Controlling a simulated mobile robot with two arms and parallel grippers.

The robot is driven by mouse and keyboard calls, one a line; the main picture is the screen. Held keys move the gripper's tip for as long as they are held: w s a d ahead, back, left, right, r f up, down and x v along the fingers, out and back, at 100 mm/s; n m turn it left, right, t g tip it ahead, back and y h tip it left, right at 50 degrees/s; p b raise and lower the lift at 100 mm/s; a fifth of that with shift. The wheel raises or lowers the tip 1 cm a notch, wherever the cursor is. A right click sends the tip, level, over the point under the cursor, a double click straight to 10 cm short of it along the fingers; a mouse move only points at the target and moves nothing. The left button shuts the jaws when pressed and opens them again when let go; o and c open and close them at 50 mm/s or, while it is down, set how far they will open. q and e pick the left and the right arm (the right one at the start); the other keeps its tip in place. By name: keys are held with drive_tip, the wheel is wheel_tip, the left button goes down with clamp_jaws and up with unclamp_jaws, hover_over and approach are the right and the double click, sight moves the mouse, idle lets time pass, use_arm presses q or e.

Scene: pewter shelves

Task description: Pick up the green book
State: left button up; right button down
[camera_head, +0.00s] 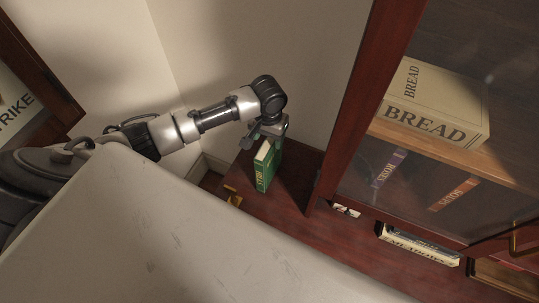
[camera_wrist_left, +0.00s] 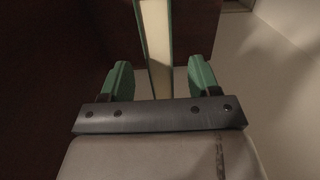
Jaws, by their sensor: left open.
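The green book (camera_head: 265,166) stands upright on the dark red wooden top, its spine with gold lettering facing the viewer in the head view. My left gripper (camera_head: 262,137) is above the far upper end of the book. In the left wrist view the book (camera_wrist_left: 156,45) shows as pale pages between two green covers. My left gripper (camera_wrist_left: 159,82) is open there, with one green finger on each side of the book and a gap to both covers. My right gripper is in neither view.
A red wooden cabinet with glass doors (camera_head: 345,110) stands right of the book, holding a BREAD box (camera_head: 437,103) and several books. A white book (camera_head: 418,245) lies on the wooden top (camera_head: 310,233). Pale walls (camera_head: 260,40) rise behind the arm.

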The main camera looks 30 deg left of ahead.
sight(270, 141)
use_arm(q)
drive_tip(key=shift+w+f+p, duration=0.15)
drive_tip(key=shift+f+p, duration=0.1)
drive_tip(key=shift+f, duration=1.15)
drive_tip(key=shift+w+f+p, duration=0.15)
drive_tip(key=shift+f+p, duration=0.05)
drive_tip(key=shift+f, duration=1.2)
clamp_jaws()
